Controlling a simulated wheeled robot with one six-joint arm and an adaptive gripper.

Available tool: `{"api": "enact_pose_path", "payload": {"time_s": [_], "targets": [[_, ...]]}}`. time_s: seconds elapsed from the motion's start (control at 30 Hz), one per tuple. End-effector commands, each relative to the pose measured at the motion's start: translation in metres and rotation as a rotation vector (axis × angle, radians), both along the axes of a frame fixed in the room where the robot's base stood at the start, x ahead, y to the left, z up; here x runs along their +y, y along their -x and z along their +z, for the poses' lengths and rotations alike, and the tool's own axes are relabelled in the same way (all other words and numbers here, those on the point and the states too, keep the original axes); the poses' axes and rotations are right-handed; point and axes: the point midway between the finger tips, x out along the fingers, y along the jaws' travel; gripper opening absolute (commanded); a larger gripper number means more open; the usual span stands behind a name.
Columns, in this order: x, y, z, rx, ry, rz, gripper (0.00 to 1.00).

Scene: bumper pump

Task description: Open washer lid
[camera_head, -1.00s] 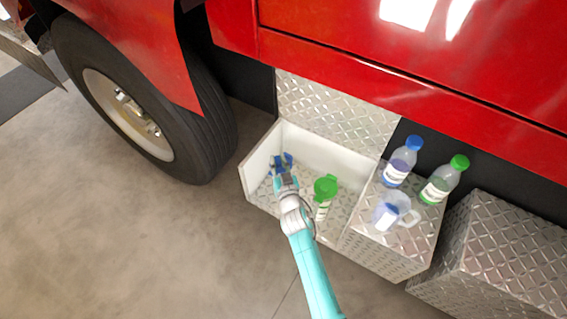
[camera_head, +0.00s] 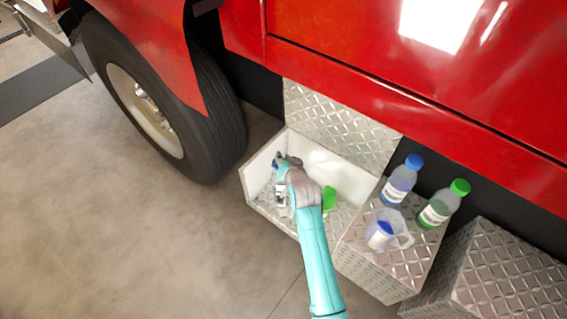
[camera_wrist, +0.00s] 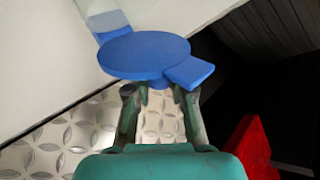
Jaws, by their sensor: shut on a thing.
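The blue lid (camera_wrist: 143,54) is a round disc with a flat tab (camera_wrist: 189,72) on its right side in the wrist view. My gripper (camera_wrist: 160,93) is shut on the lid's near edge, with a finger on each side. A pale translucent piece with some blue (camera_wrist: 105,20) shows behind the lid. I cannot tell whether the lid is lifted off its neck. In the head view my gripper (camera_head: 283,162) is in the left part of the open box, and only a bit of blue shows beside it. A white label shows below my wrist.
A green lid (camera_head: 329,198) stands close to the right of my wrist in the white-walled box (camera_head: 262,160). On the metal ledge to the right stand a blue-capped bottle (camera_head: 401,181), a green-capped bottle (camera_head: 441,205) and a clear jug (camera_head: 390,232). The red truck body (camera_head: 430,75) overhangs behind.

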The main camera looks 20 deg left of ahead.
Motion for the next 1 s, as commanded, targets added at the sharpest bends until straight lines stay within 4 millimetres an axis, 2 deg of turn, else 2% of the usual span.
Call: {"api": "enact_pose_path", "payload": {"time_s": [0.27, 0.6, 1.0], "targets": [[-0.006, -0.019, 0.010, 0.242, -0.092, -0.002, 0.00], [-0.013, -0.036, 0.011, 0.518, -0.190, -0.002, 0.00], [-0.015, -0.044, 0.009, 0.701, -0.256, -0.001, 0.00]]}}
